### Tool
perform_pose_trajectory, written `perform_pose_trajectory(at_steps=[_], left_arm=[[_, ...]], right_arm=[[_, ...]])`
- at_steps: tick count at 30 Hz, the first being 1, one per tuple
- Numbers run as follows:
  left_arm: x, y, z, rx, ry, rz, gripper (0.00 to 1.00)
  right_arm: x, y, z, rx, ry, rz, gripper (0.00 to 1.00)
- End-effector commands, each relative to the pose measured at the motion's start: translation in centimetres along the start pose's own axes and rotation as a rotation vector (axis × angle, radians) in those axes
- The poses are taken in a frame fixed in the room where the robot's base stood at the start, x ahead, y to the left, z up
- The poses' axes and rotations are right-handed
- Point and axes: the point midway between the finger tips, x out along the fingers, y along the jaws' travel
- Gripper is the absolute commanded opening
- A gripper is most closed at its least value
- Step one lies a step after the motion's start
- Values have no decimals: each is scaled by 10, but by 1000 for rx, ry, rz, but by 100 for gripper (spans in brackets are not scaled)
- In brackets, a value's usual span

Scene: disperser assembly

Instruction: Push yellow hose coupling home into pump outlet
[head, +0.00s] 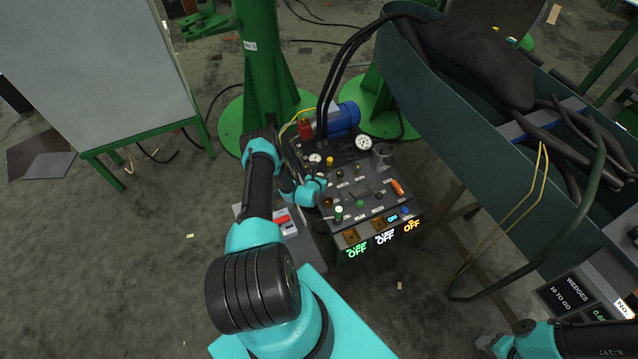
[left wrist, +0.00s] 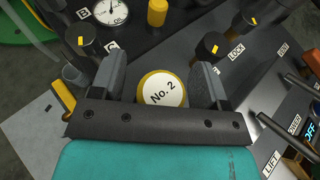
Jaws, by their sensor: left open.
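In the left wrist view a round yellow-rimmed piece with a white "No. 2" face (left wrist: 161,90) sits between the two fingers of my left gripper (left wrist: 158,76). The fingers are apart, with visible gaps on both sides of it. I cannot tell whether this piece is the yellow hose coupling or how deep it sits. A yellow knob-like cylinder (left wrist: 157,12) stands just beyond it; a small yellow piece also shows on the pump panel in the head view (head: 329,160). The pump outlet is not clearly identifiable.
The pump unit's dark panel (head: 375,213) carries gauges, knobs and switches, with lit OFF signs along its front. A blue motor (head: 342,118) and black hoses stand behind. A green post (head: 264,60) is behind left; a dark green trough (head: 480,110) is at right.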

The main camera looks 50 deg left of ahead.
Motion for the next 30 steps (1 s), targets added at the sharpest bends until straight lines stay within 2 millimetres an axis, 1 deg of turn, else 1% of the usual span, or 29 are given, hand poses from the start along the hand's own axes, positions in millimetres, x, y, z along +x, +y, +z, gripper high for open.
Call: perform_pose_trajectory(at_steps=[4, 25, 30], left_arm=[[0, 0, 0, 0, 0, 0, 68], [0, 0, 0, 0, 0, 0, 1], [0, 0, 1, 1, -1, 0, 0]], right_arm=[[0, 0, 0, 0, 0, 0, 43], [0, 0, 0, 0, 0, 0, 43], [0, 0, 0, 0, 0, 0, 43]])
